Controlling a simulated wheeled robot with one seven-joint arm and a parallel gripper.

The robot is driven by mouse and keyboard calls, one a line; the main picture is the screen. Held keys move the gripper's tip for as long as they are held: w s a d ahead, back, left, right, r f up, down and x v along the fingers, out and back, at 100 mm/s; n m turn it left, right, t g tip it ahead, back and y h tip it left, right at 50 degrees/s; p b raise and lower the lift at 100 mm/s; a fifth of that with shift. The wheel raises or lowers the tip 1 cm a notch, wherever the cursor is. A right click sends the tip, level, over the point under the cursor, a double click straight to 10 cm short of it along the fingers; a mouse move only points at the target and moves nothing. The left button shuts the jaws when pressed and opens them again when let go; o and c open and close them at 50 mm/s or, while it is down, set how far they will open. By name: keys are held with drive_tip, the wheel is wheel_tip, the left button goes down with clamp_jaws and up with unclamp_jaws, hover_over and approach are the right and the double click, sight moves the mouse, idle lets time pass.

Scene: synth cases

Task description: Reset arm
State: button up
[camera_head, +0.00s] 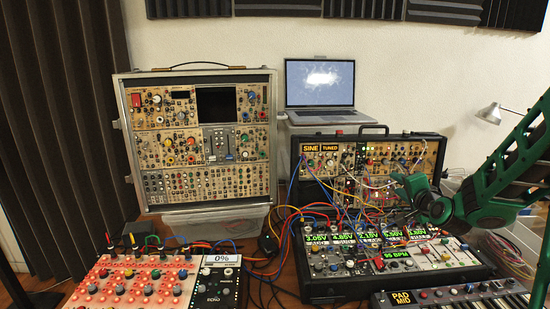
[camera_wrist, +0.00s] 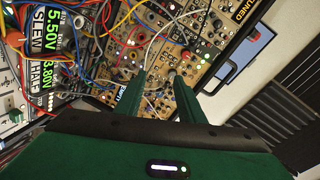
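My green arm (camera_head: 512,165) reaches in from the right in the head view. My gripper (camera_head: 412,190) is in front of the right-hand synth case (camera_head: 312,172), above its lower panel of knobs and lit displays. In the wrist view my gripper (camera_wrist: 160,78) shows two green fingers standing apart, pointing at the case's panel of knobs and cables. Panel and cables show between the fingers, and I see nothing held. Whether the fingertips touch a knob or cable, I cannot tell.
A tall synth case (camera_head: 200,135) stands at left. A laptop (camera_head: 320,84) sits behind. Many patch cables (camera_head: 290,215) hang around the right case. A red-lit controller (camera_head: 130,284) and a keyboard (camera_head: 455,298) are in front. A lamp (camera_head: 490,113) is at right, near my arm.

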drive_tip(key=s+f+n+g, duration=0.1)
drive_tip(key=s+g, duration=0.4)
drive_tip(key=s, duration=0.9)
drive_tip(key=s+f+n+g, duration=0.2)
drive_tip(key=s+n+g, duration=0.2)
drive_tip(key=s, duration=1.1)
drive_tip(key=s+a+f+n+g+y, duration=0.1)
drive_tip(key=s+g, duration=0.5)
drive_tip(key=s, duration=0.9)
drive_tip(key=shift+f+n+g, duration=0.3)
drive_tip(key=shift+f+n, duration=0.45)
drive_tip(key=shift+n, duration=0.25)
drive_tip(key=shift+w+f, duration=0.25)
drive_tip(key=shift+w, duration=0.35)
